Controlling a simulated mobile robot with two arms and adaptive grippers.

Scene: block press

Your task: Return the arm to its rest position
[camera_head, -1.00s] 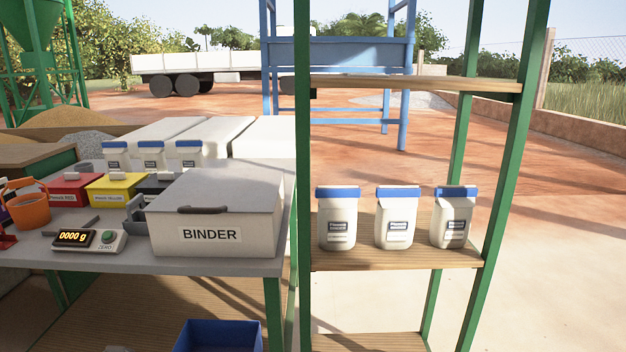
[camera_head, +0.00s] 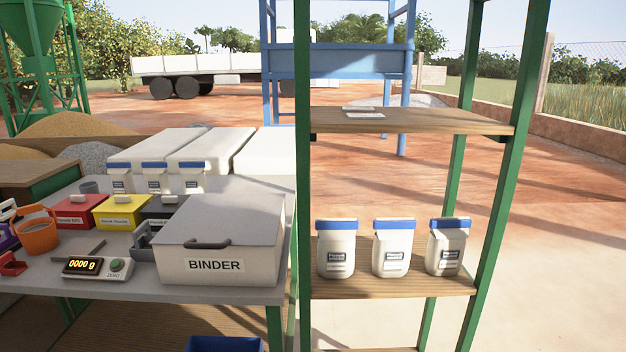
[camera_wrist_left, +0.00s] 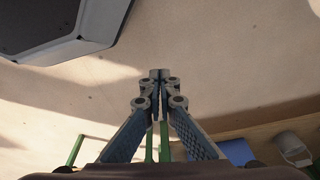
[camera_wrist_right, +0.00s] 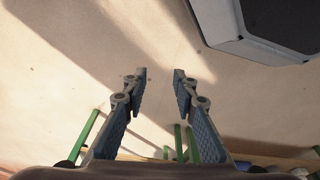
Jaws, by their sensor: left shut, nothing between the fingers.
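My left gripper (camera_wrist_left: 158,75) is shut and empty in the left wrist view, over bare pale ground. My right gripper (camera_wrist_right: 158,72) is open and empty in the right wrist view, its fingers apart over the same kind of ground. Neither arm shows in the head view. A dark and grey part of my own base fills an upper corner of each wrist view.
The grey table (camera_head: 190,288) holds the BINDER box (camera_head: 225,220), a scale (camera_head: 97,267), an orange bucket (camera_head: 39,235) and colored boxes. A green-framed shelf (camera_head: 400,288) on the right holds three blue-lidded jars. A blue bin (camera_head: 223,344) stands low in front.

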